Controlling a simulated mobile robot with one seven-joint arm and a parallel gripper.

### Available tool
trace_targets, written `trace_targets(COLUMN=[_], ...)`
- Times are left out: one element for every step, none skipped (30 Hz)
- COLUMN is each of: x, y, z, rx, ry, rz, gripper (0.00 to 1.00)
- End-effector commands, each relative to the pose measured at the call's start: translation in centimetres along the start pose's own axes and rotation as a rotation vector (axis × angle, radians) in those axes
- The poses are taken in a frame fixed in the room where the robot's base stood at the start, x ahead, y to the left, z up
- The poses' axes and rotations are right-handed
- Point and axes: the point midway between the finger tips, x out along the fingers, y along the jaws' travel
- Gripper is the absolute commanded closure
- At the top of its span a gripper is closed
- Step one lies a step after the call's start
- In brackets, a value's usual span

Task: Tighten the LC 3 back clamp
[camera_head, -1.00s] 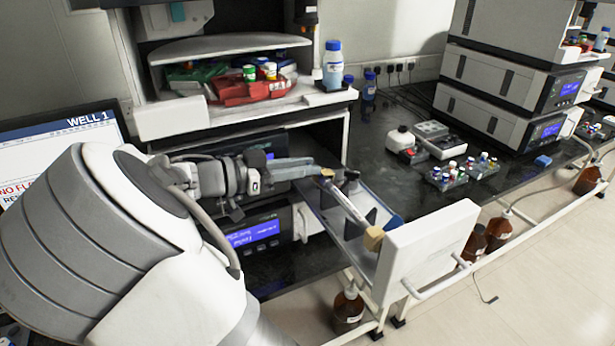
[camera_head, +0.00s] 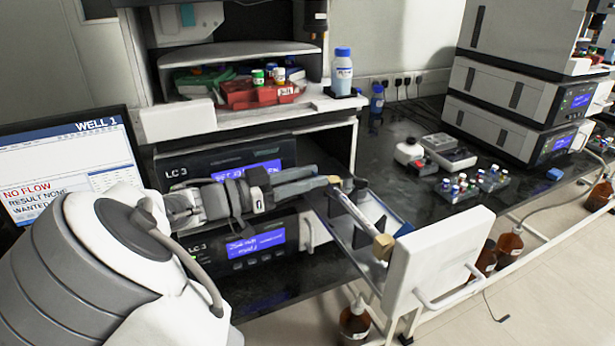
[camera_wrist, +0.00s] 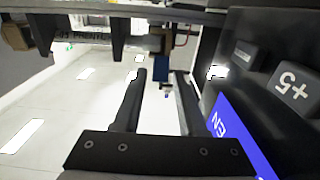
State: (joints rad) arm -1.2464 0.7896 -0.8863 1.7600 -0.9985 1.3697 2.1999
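The pulled-out LC 3 drawer (camera_head: 355,235) carries a silver column (camera_head: 362,216) lying lengthwise, with tan end pieces. Black clamp parts (camera_head: 338,207) stand beside the column. My gripper (camera_head: 331,182) is at the column's back end, near the back tan piece; contact cannot be told. In the wrist view, my gripper (camera_wrist: 160,74) has its two dark fingers apart with nothing between them. A tan piece (camera_wrist: 158,42) and a blue part (camera_wrist: 162,68) show beyond the fingertips. The back clamp's tightness cannot be seen.
The LC 3 units (camera_head: 225,160) stand close behind my arm. The drawer's white front panel (camera_head: 440,262) has a handle. A monitor (camera_head: 65,165) shows "NO FLOW". Vial racks (camera_head: 460,188) sit on the dark bench. Brown bottles (camera_head: 355,320) stand below.

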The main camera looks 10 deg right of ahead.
Motion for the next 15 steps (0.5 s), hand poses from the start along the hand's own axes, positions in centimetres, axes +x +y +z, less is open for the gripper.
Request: trace_targets(x=[0.0,0.0,0.0,0.0,0.0,0.0,0.0,0.0,0.0,-0.1,-0.1,-0.3,-0.6,-0.9,-1.4], y=[0.0,0.0,0.0,0.0,0.0,0.0,0.0,0.0,0.0,0.0,0.0,0.0,-0.1,-0.1,-0.1], z=[0.0,0.0,0.0,0.0,0.0,0.0,0.0,0.0,0.0,0.0,0.0,0.0,0.0,0.0,0.0], rx=[0.000,0.000,0.000,0.000,0.000,0.000,0.000,0.000,0.000,0.000,0.000,0.000,0.000,0.000,0.000], ry=[0.000,0.000,-0.001,-0.001,-0.001,-0.001,-0.001,-0.001,-0.001,-0.001,-0.001,-0.001,-0.002,-0.001,-0.001], rz=[0.000,0.000,0.000,0.000,0.000,0.000,0.000,0.000,0.000,-0.001,-0.001,-0.001,-0.002,-0.002,-0.003], gripper=[0.48,0.45,0.45,0.45,0.45,0.45,0.45,0.45,0.45,0.45,0.45,0.45,0.45,0.45,0.45])
